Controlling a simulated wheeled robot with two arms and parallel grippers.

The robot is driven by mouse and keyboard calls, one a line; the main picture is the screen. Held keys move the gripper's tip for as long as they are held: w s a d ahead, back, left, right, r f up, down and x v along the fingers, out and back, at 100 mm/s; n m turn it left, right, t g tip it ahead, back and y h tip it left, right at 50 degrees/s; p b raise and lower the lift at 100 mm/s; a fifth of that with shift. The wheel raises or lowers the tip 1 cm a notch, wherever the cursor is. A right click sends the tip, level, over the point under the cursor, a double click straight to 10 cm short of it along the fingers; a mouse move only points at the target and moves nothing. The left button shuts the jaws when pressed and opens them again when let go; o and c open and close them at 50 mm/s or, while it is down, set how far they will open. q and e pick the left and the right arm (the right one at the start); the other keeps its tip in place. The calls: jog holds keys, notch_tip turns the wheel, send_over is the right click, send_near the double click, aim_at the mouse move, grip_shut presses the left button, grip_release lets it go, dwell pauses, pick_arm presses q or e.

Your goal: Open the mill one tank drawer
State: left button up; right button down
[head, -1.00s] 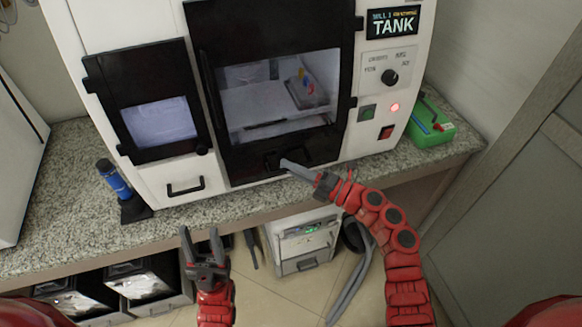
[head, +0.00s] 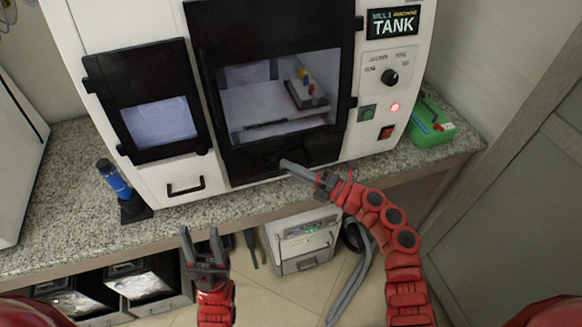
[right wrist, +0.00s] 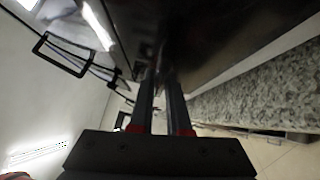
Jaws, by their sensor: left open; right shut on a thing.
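The mill (head: 345,140) is a white machine labelled "MILL 1 TANK" on the counter. A black door with a window (head: 230,150) covers its middle. A small panel with a black bar handle (head: 186,187) is at its lower left, closed flush. My right gripper (head: 286,165) is shut at the lower edge of the black door, on the door handle (head: 272,159), which its fingers partly hide. In the right wrist view the fingers (right wrist: 160,95) run up to a dark surface, and their tips are hard to see. My left gripper (head: 203,245) is open and empty in front of the counter.
The granite counter (head: 60,215) runs under the mill. A white unit (head: 303,250) and dark bins (head: 150,285) stand below. A grey cabinet (head: 520,200) is at right.

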jog(key=s+d+p, duration=0.2)
jog(key=s+d, duration=0.2)
jog(key=s, duration=0.9)
jog(key=s+d+p, duration=0.1)
jog(key=s+d, duration=0.4)
jog(key=s, duration=0.9)
jog(key=shift+p, duration=0.35)
jog(key=c, duration=0.9)
grip_release()
jog(key=shift+s, duration=0.1)
